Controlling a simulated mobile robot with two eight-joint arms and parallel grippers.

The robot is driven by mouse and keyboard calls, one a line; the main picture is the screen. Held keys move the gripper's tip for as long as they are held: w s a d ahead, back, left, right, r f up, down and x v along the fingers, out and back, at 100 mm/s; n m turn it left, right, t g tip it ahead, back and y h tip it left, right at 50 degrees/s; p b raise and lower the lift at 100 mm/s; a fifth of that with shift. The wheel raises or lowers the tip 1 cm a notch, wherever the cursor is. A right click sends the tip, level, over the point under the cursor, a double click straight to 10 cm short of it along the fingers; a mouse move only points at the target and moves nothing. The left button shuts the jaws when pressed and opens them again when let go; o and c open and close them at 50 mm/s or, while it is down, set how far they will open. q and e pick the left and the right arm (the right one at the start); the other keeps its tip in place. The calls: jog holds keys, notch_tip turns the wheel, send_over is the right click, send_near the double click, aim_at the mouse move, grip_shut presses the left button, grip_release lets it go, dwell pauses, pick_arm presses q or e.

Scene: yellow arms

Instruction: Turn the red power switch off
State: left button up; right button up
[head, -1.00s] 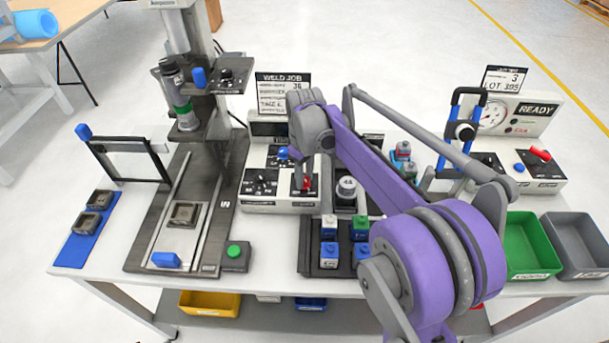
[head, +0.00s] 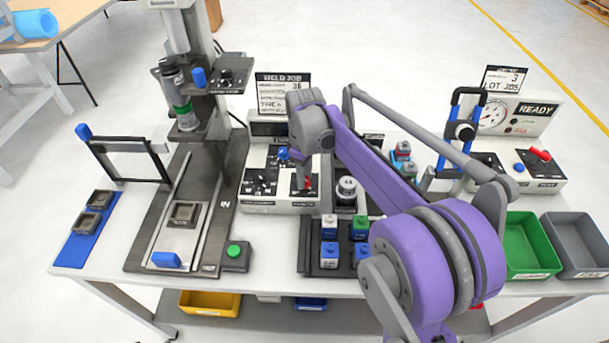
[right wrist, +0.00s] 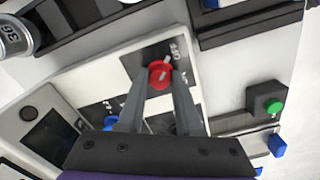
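The red power switch (head: 308,183) is a round red knob on a dark plate at the front right of the white weld controller (head: 262,206). In the right wrist view the knob (right wrist: 160,75) has a pale mark on it, slanted in the picture, with small lettering beside it. My right gripper (head: 306,172) reaches down onto the switch from above. In the right wrist view its two grey fingers (right wrist: 161,82) lie along both sides of the knob and appear to touch it. The fingers hide part of the plate. My left gripper is not in view.
A blue knob (head: 283,154) sits on the controller just left of my right gripper. A grey cylinder (head: 346,188) stands close on the right, and a tray of blocks (head: 314,262) lies in front. The press (head: 215,150) rises on the left.

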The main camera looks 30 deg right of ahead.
jog(key=o, duration=0.4)
jog(key=shift+o, duration=0.2)
notch_tip(320, 180, up, 11)
jog(key=shift+p, duration=0.4)
jog(key=shift+f, duration=0.15)
